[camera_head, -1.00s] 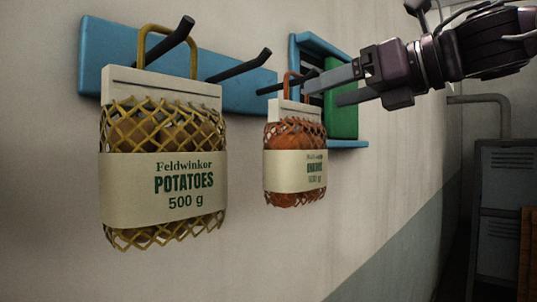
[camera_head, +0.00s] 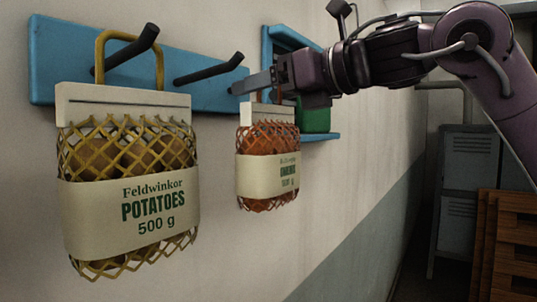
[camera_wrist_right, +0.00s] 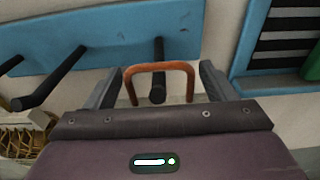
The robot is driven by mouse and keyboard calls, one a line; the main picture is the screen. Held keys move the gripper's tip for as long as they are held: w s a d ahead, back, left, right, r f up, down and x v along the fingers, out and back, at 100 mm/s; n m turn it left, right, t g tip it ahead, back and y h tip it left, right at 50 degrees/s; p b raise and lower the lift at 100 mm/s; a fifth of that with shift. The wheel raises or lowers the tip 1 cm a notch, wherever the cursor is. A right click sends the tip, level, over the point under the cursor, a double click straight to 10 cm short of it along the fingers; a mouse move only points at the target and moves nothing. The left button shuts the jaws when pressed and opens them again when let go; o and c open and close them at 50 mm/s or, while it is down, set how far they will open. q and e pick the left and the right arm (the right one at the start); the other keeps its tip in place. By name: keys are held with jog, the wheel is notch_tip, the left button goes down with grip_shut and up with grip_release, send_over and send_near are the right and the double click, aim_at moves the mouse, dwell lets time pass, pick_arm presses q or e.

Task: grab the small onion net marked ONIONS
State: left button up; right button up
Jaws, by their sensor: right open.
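The small onion net (camera_head: 267,140), orange with a cream label band and cream header, hangs on the wall rack right of the potato net. Its orange-brown handle loop (camera_wrist_right: 160,67) shows in the right wrist view, around a dark peg. My right gripper (camera_head: 255,84) is at the height of the net's handle, above its header. In the wrist view my right gripper (camera_wrist_right: 161,78) is open, with one finger on each side of the handle and gaps between. Most of the handle is hidden behind the gripper in the head view. My left gripper is not in view.
The larger yellow potato net (camera_head: 130,155) hangs at the left. A blue board (camera_head: 200,60) carries dark pegs, with an empty peg (camera_head: 208,68) between the nets. A blue frame with a green item (camera_head: 315,120) is behind the gripper. Lockers (camera_head: 468,165) and wooden slats (camera_head: 508,245) stand right.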

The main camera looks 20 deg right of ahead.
jog(key=shift+s+d, duration=0.2)
jog(key=c, duration=0.4)
jog(key=shift+a, duration=0.1)
jog(key=c, duration=1.2)
jog(key=shift+w+r, duration=0.1)
jog(key=shift+r, duration=0.05)
grip_shut()
